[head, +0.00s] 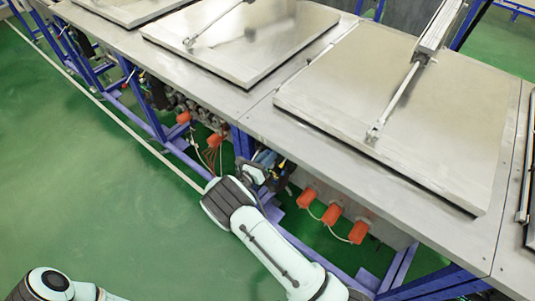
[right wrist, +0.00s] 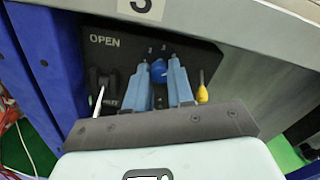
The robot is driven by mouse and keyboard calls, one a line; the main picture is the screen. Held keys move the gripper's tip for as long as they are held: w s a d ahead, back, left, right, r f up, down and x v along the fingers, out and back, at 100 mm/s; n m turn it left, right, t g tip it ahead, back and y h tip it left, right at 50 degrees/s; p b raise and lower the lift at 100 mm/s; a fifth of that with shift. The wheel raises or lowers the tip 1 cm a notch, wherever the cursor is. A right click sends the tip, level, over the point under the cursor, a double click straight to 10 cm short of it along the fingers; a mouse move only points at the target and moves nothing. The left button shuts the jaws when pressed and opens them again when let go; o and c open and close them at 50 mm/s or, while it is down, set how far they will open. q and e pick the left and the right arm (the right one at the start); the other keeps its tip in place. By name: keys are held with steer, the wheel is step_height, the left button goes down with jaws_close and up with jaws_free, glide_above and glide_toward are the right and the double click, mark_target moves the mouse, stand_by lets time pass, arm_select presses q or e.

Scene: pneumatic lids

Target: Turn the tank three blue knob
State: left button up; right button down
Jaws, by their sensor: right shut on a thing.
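The blue knob (right wrist: 158,74) sits on a black control panel (right wrist: 125,42) marked OPEN, under a plate numbered 3 in the right wrist view. My right gripper (right wrist: 159,66) has its two blue fingers shut on the blue knob, one on each side. In the head view my right gripper (head: 270,166) reaches under the table edge, and the knob cannot be made out there. My left arm shows only at the bottom left of the head view; its gripper is out of frame.
A yellow knob (right wrist: 202,92) is close to the right finger, and a black lever switch (right wrist: 102,80) is on the left. The metal table edge (head: 330,180) overhangs the panel. Orange boxes (head: 331,214) hang below it. Green floor (head: 100,185) is open at left.

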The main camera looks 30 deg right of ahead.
arm_select(q)
steer(key=shift+w+r, duration=0.25)
arm_select(e)
steer(key=shift+n, duration=0.3)
steer(key=c, duration=1)
jaws_free()
steer(key=shift+a, duration=0.1)
arm_select(q)
steer(key=shift+s+f+b, duration=0.85)
steer(key=shift+s+f, duration=0.25)
steer(key=shift+f, duration=0.15)
arm_select(e)
steer(key=v, duration=1.3)
steer(key=shift+s+a, duration=0.15)
steer(key=shift+a, duration=0.05)
steer(key=shift+f, duration=0.1)
